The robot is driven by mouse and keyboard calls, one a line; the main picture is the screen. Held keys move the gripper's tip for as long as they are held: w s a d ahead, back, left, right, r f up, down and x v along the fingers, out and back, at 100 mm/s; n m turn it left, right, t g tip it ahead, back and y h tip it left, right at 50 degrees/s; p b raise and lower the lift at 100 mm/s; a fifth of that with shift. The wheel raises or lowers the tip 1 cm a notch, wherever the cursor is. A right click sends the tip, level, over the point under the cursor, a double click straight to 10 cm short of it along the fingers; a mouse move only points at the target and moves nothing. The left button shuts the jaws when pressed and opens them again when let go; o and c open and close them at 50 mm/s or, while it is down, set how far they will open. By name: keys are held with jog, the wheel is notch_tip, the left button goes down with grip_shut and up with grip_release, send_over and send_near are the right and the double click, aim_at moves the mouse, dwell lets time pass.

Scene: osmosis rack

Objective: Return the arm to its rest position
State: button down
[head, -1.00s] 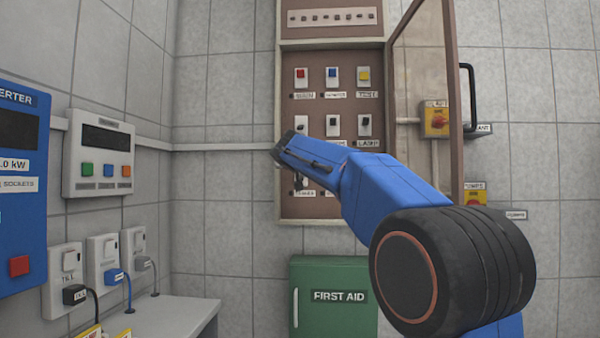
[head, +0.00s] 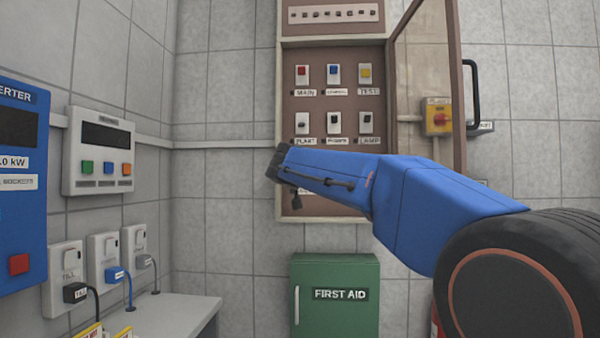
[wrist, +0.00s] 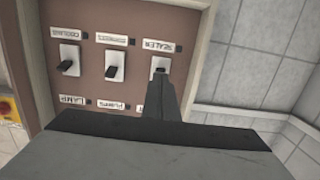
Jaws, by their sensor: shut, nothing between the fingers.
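My blue arm (head: 430,205) reaches from the lower right across the front of the open panel box (head: 386,60). My gripper (head: 277,165) is at its left end, over the lower left part of the box. In the wrist view my gripper (wrist: 165,92) is shut and empty, its dark fingers pointing at the panel. There the fingertips overlap the bottom of the switch labelled SEALER (wrist: 160,65) in the picture; I cannot tell whether they touch it. The lower row of the panel is partly hidden behind the arm in the head view.
The panel's glazed door (head: 425,60) stands open at the right, with a black handle (head: 471,95). A green first aid box (head: 335,310) is below. A grey control unit (head: 100,150), a blue inverter (head: 20,190) and a bench (head: 165,318) with plugs are at the left.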

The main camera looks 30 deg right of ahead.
jog(key=shift+s+a+f, duration=0.1)
jog(key=shift+s+f, duration=0.05)
jog(key=shift+f, duration=0.05)
dwell(0.4)
jog(key=s+a+f+n+g+y, duration=0.2)
jog(key=s+a+f, duration=0.3)
jog(key=s+f, duration=0.9)
jog(key=s+a+f+n+g+y, duration=0.2)
jog(key=s+a+f+g+y, duration=0.2)
jog(key=s+f, duration=1)
jog(key=s+a+f+n+g+y, duration=0.2)
jog(key=s+a+f, duration=0.5)
jog(key=s+f, duration=0.7)
notch_tip(320, 180, down, 7)
jog(key=shift+s+a+f+n+g+y, duration=0.2)
jog(key=shift+s+a+n+g+y, duration=0.15)
jog(key=shift+g+y, duration=0.3)
jog(key=shift+w+d, duration=0.1)
jog(key=shift+w, duration=0.05)
